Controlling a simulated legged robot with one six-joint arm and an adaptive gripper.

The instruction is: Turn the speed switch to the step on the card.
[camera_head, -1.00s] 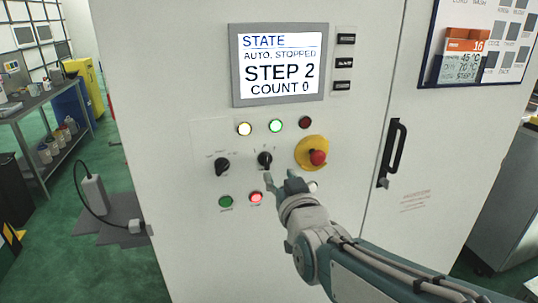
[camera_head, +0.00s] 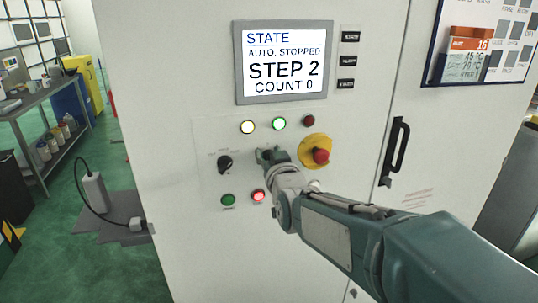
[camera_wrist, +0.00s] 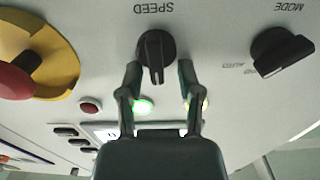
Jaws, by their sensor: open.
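The black speed switch (camera_wrist: 155,50) is a knob under the upside-down word SPEED in the wrist view. My gripper (camera_wrist: 158,72) is open, with one finger on each side of the knob. I cannot tell whether the fingers touch it. In the head view my gripper (camera_head: 268,155) is at the panel and hides most of the switch. The screen (camera_head: 284,64) reads AUTO, STOPPED, STEP 2, COUNT 0. The orange-topped card (camera_head: 470,55) is at the upper right. It shows 16 and a last line starting with STEP, whose number I cannot read clearly.
The black mode switch (camera_wrist: 282,52) is beside the speed switch. A red emergency button (camera_head: 321,156) on a yellow base sits close right of my gripper. Lit lamps (camera_head: 279,123) are above, green and red buttons (camera_head: 228,200) below. A black door handle (camera_head: 394,152) is farther right.

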